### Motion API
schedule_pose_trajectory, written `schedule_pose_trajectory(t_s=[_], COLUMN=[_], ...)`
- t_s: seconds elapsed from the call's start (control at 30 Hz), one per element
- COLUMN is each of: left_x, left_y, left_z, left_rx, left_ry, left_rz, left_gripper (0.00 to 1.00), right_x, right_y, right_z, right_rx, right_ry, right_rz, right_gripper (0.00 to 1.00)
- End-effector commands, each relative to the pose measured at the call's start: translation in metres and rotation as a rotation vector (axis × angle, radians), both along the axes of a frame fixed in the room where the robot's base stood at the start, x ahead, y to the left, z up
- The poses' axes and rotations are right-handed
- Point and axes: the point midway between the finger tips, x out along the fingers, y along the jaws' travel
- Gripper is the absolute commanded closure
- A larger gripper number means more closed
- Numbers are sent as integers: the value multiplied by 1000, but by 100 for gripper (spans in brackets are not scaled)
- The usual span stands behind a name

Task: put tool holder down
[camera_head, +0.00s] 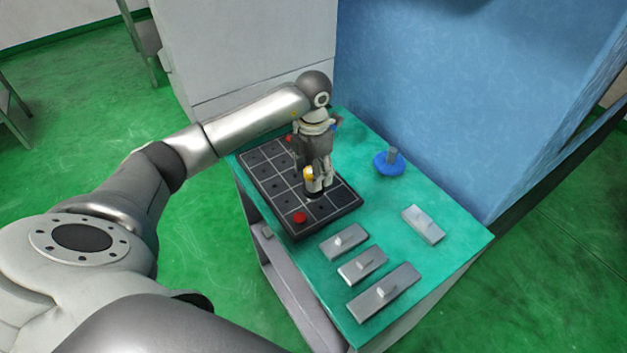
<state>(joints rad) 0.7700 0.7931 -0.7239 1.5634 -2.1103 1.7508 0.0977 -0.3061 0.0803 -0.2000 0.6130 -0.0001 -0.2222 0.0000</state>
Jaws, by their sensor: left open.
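My left gripper (318,188) points down over the black gridded tray (268,208) on the teal table top. It is open, with its fingertips low at the tray's right part. A small yellow piece (309,174) shows at the fingers; I cannot tell whether it belongs to the gripper or to a tool holder. A red round piece (300,218) sits in the tray's front cell. A second red piece (290,138) shows near the tray's back edge, partly behind my arm. A blue round base with a grey upright stem (388,162) stands apart, right of the tray. My right gripper is out of view.
Several grey metal blocks with small pegs lie on the table: one in front of the tray (344,241), others nearer the front edge (384,292), one farther right (423,224). A blue wall (470,90) rises behind the table. The table's middle right is clear.

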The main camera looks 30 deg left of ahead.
Motion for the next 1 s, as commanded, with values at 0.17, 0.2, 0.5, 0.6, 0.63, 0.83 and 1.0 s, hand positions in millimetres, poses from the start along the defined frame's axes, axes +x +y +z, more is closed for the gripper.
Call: schedule_pose_trajectory(t_s=[0.17,0.2,0.5,0.6,0.63,0.83,1.0], left_x=[-1,-1,0,0,0,0,0], left_y=[-1,0,0,0,0,0,0], left_z=[-22,-26,-29,-29,-29,-29,-28], left_rx=[-2,0,0,0,0,0,-1], left_ry=[3,2,0,0,0,0,-2], left_rz=[1,1,-1,-1,-1,0,0], left_gripper=[41,41,45,58,62,88,100], right_x=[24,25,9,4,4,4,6], right_y=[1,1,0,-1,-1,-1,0], right_z=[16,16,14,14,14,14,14], right_rx=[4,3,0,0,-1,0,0], right_ry=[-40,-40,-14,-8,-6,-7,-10], right_rz=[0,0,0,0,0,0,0], right_gripper=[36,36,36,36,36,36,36])
